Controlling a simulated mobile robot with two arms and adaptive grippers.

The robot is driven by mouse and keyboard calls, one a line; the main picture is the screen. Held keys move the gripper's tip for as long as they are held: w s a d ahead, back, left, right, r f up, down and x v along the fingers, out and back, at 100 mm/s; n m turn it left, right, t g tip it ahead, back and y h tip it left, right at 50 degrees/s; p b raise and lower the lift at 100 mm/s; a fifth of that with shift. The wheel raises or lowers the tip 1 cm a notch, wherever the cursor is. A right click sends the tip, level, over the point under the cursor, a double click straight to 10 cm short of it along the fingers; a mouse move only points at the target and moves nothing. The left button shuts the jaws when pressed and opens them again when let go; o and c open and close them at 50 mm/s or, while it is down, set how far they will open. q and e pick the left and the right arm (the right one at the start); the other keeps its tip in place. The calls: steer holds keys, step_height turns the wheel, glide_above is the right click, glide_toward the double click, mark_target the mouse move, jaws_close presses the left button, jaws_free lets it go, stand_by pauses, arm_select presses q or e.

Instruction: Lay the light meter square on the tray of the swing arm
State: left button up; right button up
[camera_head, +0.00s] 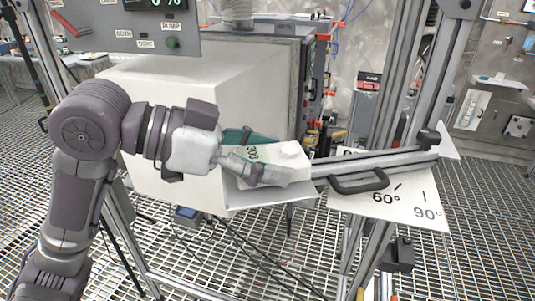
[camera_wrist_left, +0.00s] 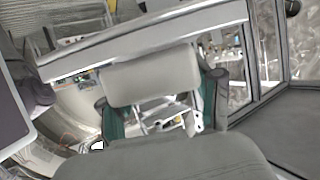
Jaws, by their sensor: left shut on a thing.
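The finger hides much of the meter's near side. In the left wrist view a pale grey block (camera_wrist_left: 150,80) shows between the dark fingertips (camera_wrist_left: 163,92). My right gripper is not in view.
A large white box (camera_head: 150,85) stands close behind the gripper. Right of the tray are a black handle (camera_head: 358,184) and a white angle plate (camera_head: 410,210) marked 60° and 90°. Metal posts (camera_head: 392,75) rise behind. A grey control panel (camera_head: 130,28) hangs upper left.

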arm_select(q)
steer(key=shift+f, duration=0.45)
steer(key=o, duration=1.3)
steer(key=shift+a, duration=0.1)
